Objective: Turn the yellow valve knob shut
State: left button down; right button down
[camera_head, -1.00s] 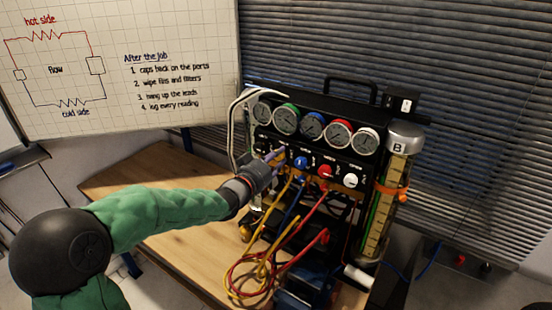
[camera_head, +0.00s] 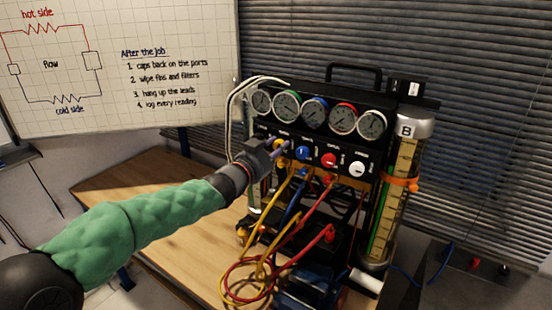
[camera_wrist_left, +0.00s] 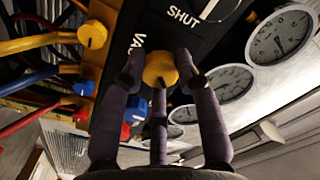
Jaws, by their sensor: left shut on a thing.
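The yellow valve knob (camera_wrist_left: 160,68) sits on the black front panel of the gauge rig, beside printed words that include "SHUT". My left gripper (camera_wrist_left: 160,84) has its purple fingers around this knob and is shut on it. In the head view the left gripper (camera_head: 279,149) reaches the left end of the knob row and mostly hides the yellow knob. The blue knob (camera_head: 302,152), red knob (camera_head: 329,159) and white knob (camera_head: 357,168) stand to its right. My right gripper is not in view.
Several round gauges (camera_head: 315,112) line the panel above the knobs. Yellow, blue and red hoses (camera_head: 262,272) hang and coil in front below. A glass cylinder marked B (camera_head: 398,200) stands at the right. The wooden table (camera_head: 130,190) is clear at the left.

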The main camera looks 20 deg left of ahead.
pick_arm(q)
jog(key=shift+f+m+b, duration=0.1)
jog(key=shift+m+b, duration=2.65)
jog(key=shift+m, duration=1.75)
jog(key=c, duration=0.9)
grip_release()
jog(key=s+a, duration=0.1)
jog(key=s, duration=1)
jog(key=shift+s+a, duration=0.35)
jog(key=shift+s, duration=0.05)
